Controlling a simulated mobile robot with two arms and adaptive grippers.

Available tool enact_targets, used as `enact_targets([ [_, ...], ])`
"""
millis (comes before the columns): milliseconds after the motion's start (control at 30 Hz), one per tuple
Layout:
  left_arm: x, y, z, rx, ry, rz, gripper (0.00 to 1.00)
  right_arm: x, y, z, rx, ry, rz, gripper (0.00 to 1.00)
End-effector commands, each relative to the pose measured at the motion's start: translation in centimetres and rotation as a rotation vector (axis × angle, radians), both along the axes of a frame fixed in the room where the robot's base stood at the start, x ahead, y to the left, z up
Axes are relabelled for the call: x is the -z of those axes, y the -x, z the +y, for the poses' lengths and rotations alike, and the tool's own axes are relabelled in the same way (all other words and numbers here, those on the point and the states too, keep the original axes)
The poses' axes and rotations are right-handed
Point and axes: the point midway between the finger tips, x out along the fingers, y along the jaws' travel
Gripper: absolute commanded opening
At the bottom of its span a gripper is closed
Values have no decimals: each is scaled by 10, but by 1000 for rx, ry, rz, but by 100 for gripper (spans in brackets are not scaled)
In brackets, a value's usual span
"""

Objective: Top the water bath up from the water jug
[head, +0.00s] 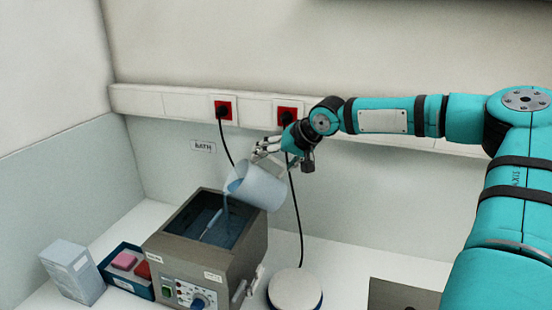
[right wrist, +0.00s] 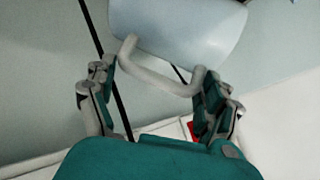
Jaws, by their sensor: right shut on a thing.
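The water jug (head: 262,187) is a pale translucent jug, tilted to the left over the water bath (head: 254,248). A blue stream of water (head: 226,206) runs from its lip into the bath. The bath is an open grey metal box with dark blue water inside and a dial on its front. My right gripper (head: 268,150) is shut on the jug's handle, above and behind the bath. In the right wrist view the jug (right wrist: 180,25) fills the top and its grey handle (right wrist: 160,72) lies between the fingers. My left gripper is not in view.
A blue tray (head: 122,284) with pink and red blocks and a white box (head: 72,272) stand left of the bath. A round white-topped device (head: 295,289) is to its right. Black cables hang from red wall sockets (head: 223,110) behind. A BATH label (head: 203,146) is on the wall.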

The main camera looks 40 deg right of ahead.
Motion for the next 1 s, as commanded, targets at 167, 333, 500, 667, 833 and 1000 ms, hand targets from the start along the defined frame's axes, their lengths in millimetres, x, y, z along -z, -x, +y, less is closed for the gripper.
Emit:
enact_targets([
  [167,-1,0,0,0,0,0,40,-2,-2,5,-1,34,22,26],
  [333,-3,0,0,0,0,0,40,-8,-5,9,-1,64,35,26],
  [500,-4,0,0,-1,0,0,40,-12,-7,12,0,95,50,26],
  [667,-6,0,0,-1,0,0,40,-16,-9,16,0,124,66,26],
  [833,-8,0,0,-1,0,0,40,-19,-11,19,0,154,83,26],
  [1000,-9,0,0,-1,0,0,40,-21,-12,22,0,176,95,26],
])
